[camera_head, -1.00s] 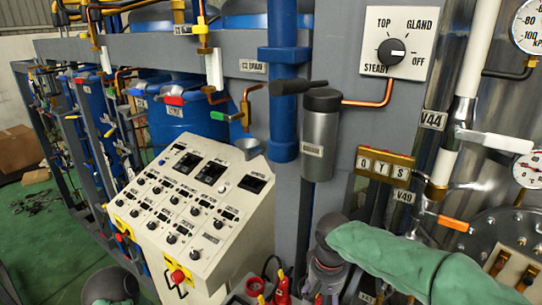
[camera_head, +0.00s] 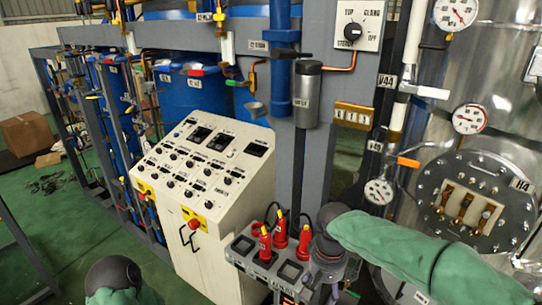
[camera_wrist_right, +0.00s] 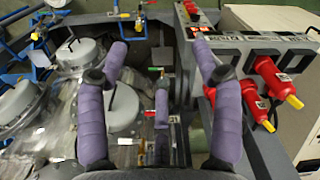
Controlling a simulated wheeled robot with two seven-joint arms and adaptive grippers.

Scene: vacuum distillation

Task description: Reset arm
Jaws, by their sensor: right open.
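My right arm, in a green sleeve (camera_head: 430,256), comes in from the right in the head view. It bends down at a dark joint, and its gripper (camera_head: 318,287) points down beside the tray of red-handled plugs, partly cut off by the lower edge. In the right wrist view the two purple-wrapped fingers of the right gripper (camera_wrist_right: 160,48) stand wide apart with nothing held between them. Part of my left arm (camera_head: 115,277) shows at the lower left of the head view. Its gripper is outside the frame.
Red plugs (camera_head: 281,237) stand in a grey socket box (camera_head: 240,245) close to my right gripper. A cream control console (camera_head: 215,238) stands left of it. A metal vessel with gauges and a round flange (camera_head: 437,211) is at the right. Green floor (camera_head: 80,245) lies open at left.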

